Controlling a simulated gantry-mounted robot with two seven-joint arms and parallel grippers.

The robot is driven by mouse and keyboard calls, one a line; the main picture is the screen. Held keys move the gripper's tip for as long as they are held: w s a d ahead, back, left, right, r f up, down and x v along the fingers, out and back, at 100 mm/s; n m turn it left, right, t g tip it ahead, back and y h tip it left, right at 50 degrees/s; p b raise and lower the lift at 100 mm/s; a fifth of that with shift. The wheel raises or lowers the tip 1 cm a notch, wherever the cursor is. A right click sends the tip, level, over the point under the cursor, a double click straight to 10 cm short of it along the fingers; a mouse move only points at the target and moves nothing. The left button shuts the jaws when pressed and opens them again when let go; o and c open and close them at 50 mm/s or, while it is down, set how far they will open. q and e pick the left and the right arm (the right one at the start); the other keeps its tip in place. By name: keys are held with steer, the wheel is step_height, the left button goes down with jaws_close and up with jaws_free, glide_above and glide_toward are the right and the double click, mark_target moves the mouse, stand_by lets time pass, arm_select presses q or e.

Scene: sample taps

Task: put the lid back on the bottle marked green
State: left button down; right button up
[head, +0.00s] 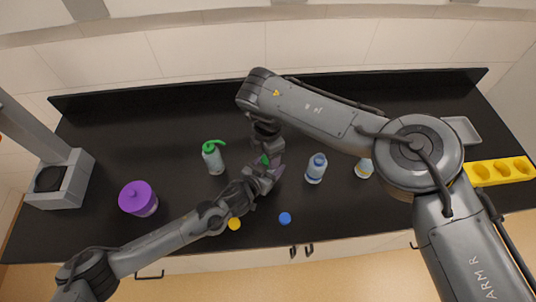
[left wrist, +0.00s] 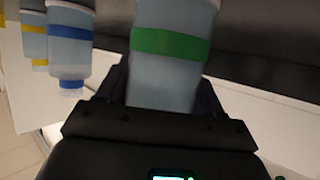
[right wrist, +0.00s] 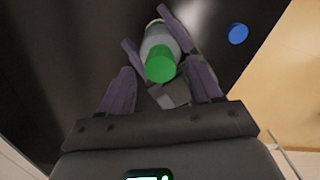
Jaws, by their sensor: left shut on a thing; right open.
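The bottle with the green band (left wrist: 170,44) is between the fingers of my left gripper (head: 268,178), which is shut on it. In the right wrist view a round green lid (right wrist: 160,64) shows at the top of this bottle; whether it is fully seated I cannot tell. The lid shows only as a small green patch in the head view (head: 264,160). My right gripper (right wrist: 162,82) is open above the bottle, its fingers on either side of the lid and apart from it. The grippers hide most of the bottle in the head view.
A blue-banded bottle (head: 316,168) and a yellow-banded bottle (head: 364,168) stand to the right. A blue disc (head: 285,218) and yellow disc (head: 234,224) lie near the front edge. A green pump bottle (head: 213,158) and purple jar (head: 138,199) stand left. A yellow holder (head: 500,171) is far right.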

steer(key=shift+r, duration=1.7)
steer(key=shift+c, duration=0.2)
